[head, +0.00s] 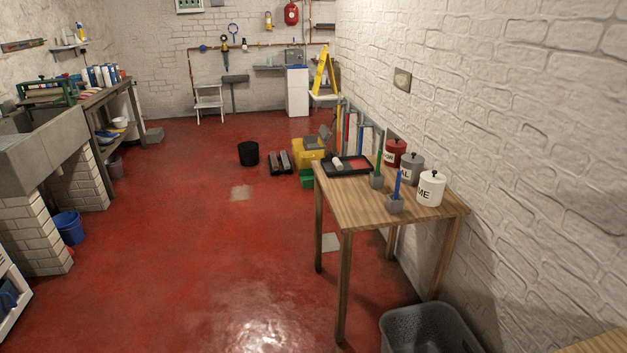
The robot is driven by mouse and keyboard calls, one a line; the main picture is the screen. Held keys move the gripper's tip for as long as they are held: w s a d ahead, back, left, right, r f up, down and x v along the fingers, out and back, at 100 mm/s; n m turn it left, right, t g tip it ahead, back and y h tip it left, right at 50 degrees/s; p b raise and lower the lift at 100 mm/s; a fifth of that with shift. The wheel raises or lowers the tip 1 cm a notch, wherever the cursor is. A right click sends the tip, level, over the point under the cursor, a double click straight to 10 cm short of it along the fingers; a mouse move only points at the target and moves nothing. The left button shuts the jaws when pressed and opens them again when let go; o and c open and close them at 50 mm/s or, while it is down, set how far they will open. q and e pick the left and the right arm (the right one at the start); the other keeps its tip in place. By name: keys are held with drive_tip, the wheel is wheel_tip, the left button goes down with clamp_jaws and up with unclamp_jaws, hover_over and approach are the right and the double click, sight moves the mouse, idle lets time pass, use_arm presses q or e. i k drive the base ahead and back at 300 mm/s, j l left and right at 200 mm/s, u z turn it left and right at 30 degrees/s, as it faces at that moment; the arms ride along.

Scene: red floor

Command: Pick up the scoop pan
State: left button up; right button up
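Neither of my grippers is in view. I cannot clearly pick out a scoop pan from here. A black tray (371,171) with a red inside and a pale roller-like item lies on the wooden table at the right; it looks like a paint tray. Two dark trough-like items (279,163) lie on the floor beside the yellow bucket, too small to tell what they are.
The wooden table (426,216) stands by the right wall, holding several lidded canisters (431,189). A grey basket (428,328) is below it. A black bin (249,153), yellow bucket (309,146) and blue bucket (69,227) stand on the floor.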

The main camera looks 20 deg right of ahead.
sight(307, 175)
drive_tip(key=i+j+u, duration=0.2)
drive_tip(key=i, duration=0.4)
drive_tip(key=i+j+z, duration=0.1)
drive_tip(key=i, duration=0.85)
drive_tip(key=i+j, duration=0.15)
drive_tip(key=i, duration=0.8)
drive_tip(key=i+z, duration=0.25)
drive_tip(key=i, duration=1.7)
drive_tip(key=i+z, duration=0.25)
drive_tip(key=i, duration=0.4)
drive_tip(key=i+z, duration=0.3)
drive_tip(key=i, duration=0.35)
drive_tip(key=i+j+z, duration=0.25)
drive_tip(key=i, duration=0.35)
